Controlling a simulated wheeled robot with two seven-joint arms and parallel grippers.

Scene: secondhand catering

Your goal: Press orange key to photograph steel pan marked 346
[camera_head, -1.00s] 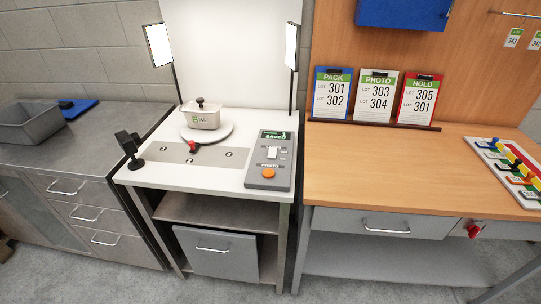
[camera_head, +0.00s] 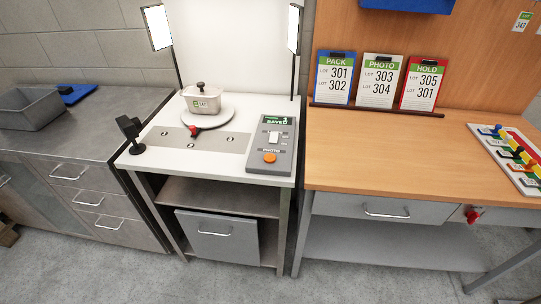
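A pale lidded pan (camera_head: 203,103) with a dark lid knob stands on a round white turntable (camera_head: 222,117) in the photo station. Its small green-and-white label is too small to read surely. The grey control box (camera_head: 284,149) stands at the right of the station. It carries the round orange key (camera_head: 269,157), a white switch (camera_head: 272,137) and a green screen (camera_head: 277,121) reading "SAVED". A small black camera (camera_head: 131,130) on a stand is at the station's left front. Neither of my grippers is in view.
A red pointer (camera_head: 194,131) sits at the turntable's front, by a grey strip with numbered marks. Two lit lamp panels flank the station. Right is a wooden bench (camera_head: 380,150) with PACK, PHOTO and HOLD cards. Left is a steel counter with a grey tub (camera_head: 30,108).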

